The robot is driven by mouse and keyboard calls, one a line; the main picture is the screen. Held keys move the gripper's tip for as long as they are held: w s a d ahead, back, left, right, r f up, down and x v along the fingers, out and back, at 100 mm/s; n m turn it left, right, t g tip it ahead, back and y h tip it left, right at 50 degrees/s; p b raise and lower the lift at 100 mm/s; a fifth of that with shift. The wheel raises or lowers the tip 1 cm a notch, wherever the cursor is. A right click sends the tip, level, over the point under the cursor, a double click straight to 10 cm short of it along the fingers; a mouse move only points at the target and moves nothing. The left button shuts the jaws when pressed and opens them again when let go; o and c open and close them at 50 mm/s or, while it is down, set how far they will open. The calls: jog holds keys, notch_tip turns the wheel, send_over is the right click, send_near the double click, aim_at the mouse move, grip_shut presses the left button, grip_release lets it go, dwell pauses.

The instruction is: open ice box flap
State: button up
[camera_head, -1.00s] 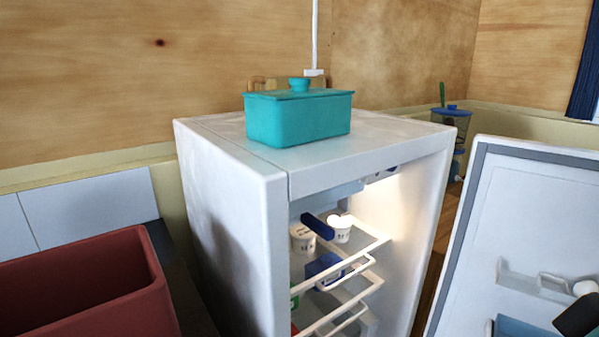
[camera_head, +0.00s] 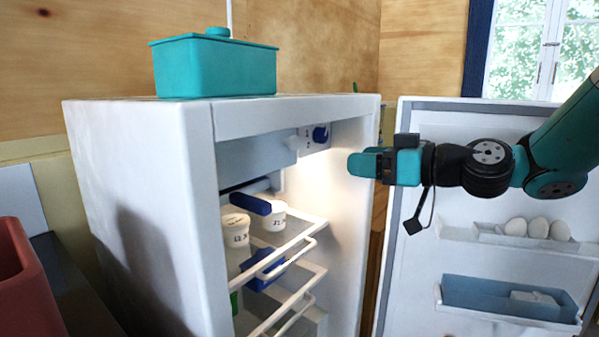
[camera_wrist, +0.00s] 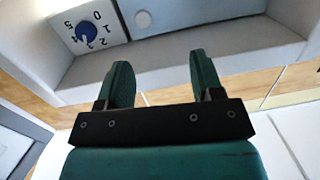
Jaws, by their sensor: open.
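The fridge (camera_head: 140,190) stands with its door (camera_head: 500,190) open to the right. The ice box flap (camera_head: 250,158) is a pale grey panel at the top inside, and it looks closed. In the wrist view the grey panel (camera_wrist: 200,18) lies beyond the fingertips, to the right of the dial (camera_wrist: 88,33). My gripper (camera_head: 362,163) is at the fridge opening, right of the flap and apart from it. In the wrist view my gripper (camera_wrist: 160,78) has its two teal fingers spread with nothing between them.
The dial housing (camera_head: 314,137) sits between flap and right wall. Below are wire shelves (camera_head: 290,245) with white tubs (camera_head: 235,230) and a dark blue item (camera_head: 250,204). A teal box (camera_head: 215,70) stands on top. Door racks hold eggs (camera_head: 538,227).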

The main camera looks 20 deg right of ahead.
jog(key=d+t, duration=0.1)
jog(key=d, duration=0.1)
jog(key=p, duration=0.5)
send_near(297, 143)
jog(key=shift+t, duration=0.3)
jog(key=x, duration=0.9)
jog(key=shift+s+a+f, duration=0.2)
jog(key=shift+f, duration=0.05)
jog(key=c, duration=1.1)
jog(key=shift+d, duration=0.15)
grip_shut()
